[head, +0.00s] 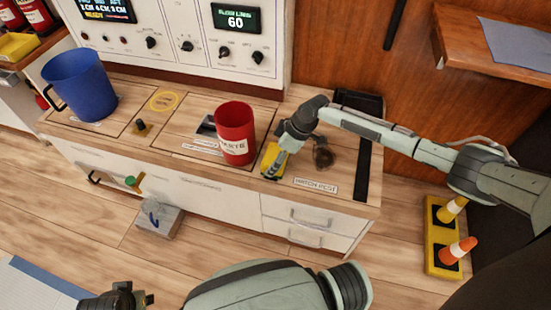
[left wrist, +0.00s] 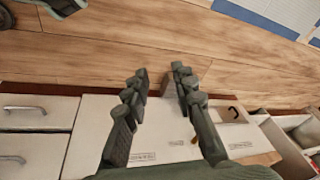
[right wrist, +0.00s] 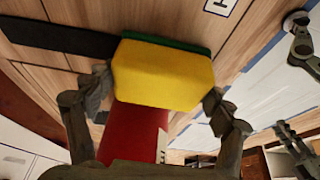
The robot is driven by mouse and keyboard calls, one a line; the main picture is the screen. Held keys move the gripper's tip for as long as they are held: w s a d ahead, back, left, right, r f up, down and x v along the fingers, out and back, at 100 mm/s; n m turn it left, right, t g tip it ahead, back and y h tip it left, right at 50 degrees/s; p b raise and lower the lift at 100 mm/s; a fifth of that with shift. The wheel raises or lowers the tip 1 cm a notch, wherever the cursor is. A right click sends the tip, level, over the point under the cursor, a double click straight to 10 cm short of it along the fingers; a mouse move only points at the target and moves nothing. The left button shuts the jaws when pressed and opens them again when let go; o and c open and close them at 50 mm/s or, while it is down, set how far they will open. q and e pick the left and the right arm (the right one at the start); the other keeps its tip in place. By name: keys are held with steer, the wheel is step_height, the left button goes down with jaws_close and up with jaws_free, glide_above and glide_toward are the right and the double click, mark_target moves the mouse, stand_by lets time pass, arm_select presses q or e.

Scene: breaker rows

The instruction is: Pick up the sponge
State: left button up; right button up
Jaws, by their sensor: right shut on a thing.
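The yellow sponge with a green layer (right wrist: 162,78) fills the space between the fingers of my right gripper (right wrist: 157,92) in the right wrist view. My right gripper also shows in the head view (head: 278,163), at the right part of the wooden counter, shut on the sponge (head: 268,158). The gripper hides part of the sponge there, and I cannot tell whether the sponge touches the counter. My left gripper (left wrist: 160,75) is open and empty in the left wrist view, its fingers apart in front of the white cabinet.
A red mug (head: 235,135) stands just left of the sponge. A blue mug (head: 80,85) is at the counter's left end. A control panel (head: 190,30) rises behind.

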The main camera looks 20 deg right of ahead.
mark_target(271, 153)
steer(key=shift+r, duration=0.65)
step_height(271, 153, up, 3)
steer(key=shift+f, duration=0.1)
arm_select(q)
steer(key=shift+s+f+p, duration=0.2)
steer(key=shift+f+p, duration=0.35)
steer(key=shift+f, duration=0.75)
arm_select(e)
steer(key=s+a+r, duration=0.7)
steer(key=a, duration=0.2)
steer(key=shift+a, duration=0.15)
